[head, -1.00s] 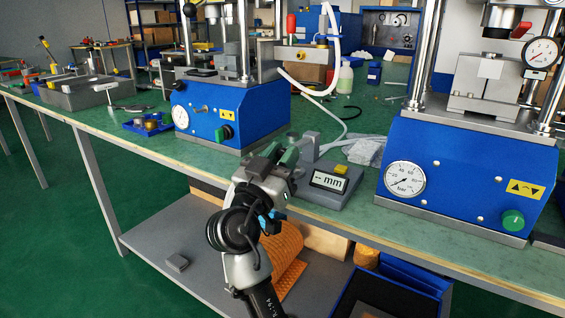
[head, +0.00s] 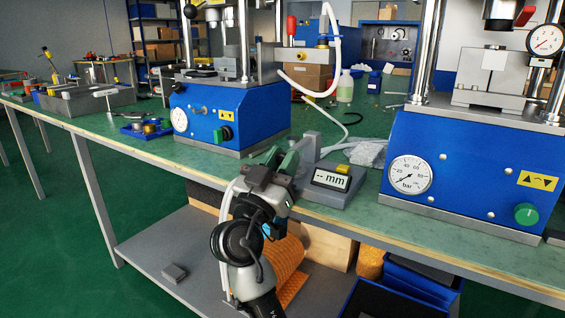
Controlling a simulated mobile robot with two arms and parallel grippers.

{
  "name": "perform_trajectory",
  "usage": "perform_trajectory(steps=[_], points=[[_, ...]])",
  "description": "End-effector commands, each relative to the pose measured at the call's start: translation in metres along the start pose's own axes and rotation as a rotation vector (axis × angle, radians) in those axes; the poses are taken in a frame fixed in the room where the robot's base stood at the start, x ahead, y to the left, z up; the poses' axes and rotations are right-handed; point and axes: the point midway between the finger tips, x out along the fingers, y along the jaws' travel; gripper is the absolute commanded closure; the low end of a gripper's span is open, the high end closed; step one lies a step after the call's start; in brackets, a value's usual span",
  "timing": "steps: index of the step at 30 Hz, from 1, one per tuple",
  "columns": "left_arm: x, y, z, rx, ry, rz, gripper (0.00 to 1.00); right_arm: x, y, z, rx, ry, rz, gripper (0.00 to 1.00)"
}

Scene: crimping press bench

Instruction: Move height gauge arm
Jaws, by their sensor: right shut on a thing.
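The height gauge (head: 345,190) is a grey device on the front edge of the green bench, with a display reading "-- mm" and a yellow button. A grey upright (head: 312,145) rises at its back left. My right gripper (head: 283,160) is at the gauge's left side, with green pieces at its fingertips. It is shut on a part there, taken to be the height gauge arm; the fingers and wrist hide most of that part. My left gripper is not in view.
A blue press (head: 475,165) with a pressure dial stands close to the right of the gauge. Another blue press (head: 235,115) stands behind left. A white hose (head: 330,75) hangs behind the gauge. Below is a grey shelf (head: 150,255) with an orange roll (head: 288,262).

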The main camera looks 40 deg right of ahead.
Motion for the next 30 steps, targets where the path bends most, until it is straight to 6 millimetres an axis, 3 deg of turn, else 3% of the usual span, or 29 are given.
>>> perform_trajectory(steps=[10,11,15,24,30], points=[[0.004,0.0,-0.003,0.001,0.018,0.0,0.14,0.001,0.0,0.0,0.0,0.0,0.0,1.0],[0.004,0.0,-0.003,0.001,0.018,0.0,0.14,0.001,0.0,0.0,0.0,0.0,0.0,0.71],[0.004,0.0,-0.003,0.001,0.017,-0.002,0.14,0.001,0.0,0.0,0.001,0.001,0.0,0.51],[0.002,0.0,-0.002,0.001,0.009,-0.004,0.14,-0.002,0.0,0.0,0.001,0.001,-0.001,0.51],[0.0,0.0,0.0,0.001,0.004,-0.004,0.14,-0.028,0.0,0.001,0.001,-0.001,-0.004,0.51]])
